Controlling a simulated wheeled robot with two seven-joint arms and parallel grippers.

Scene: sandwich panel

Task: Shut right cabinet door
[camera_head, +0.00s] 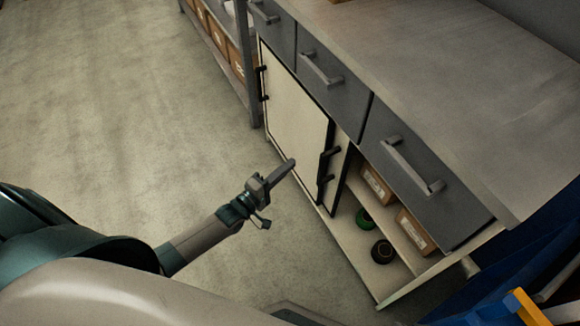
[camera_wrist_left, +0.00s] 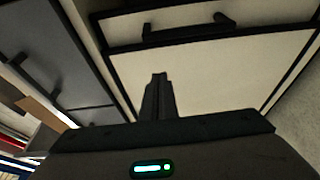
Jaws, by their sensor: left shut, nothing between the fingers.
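The cabinet (camera_head: 354,305) has a pale door panel with a black frame (camera_head: 293,115) over its left part. A narrow strip of a second pale panel (camera_head: 341,160) shows at that panel's right edge. Dark handles (camera_head: 328,165) sit by this edge. The right compartment stands open. My left gripper (camera_head: 290,165) is shut and empty, in front of the framed panel, left of the handles; contact cannot be told. In the left wrist view my shut fingers (camera_wrist_left: 159,85) point at the pale framed panel (camera_wrist_left: 220,80), with a dark handle (camera_wrist_left: 190,28) beyond them. My right gripper is not in view.
Grey drawers (camera_head: 395,150) with bar handles lie under the grey countertop (camera_head: 450,80). The open compartment holds cardboard boxes (camera_head: 415,230) and dark rolls (camera_head: 382,251). A shelf with boxes (camera_head: 218,35) stands beyond. Floor at left is clear; blue objects (camera_head: 540,280) stand at lower right.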

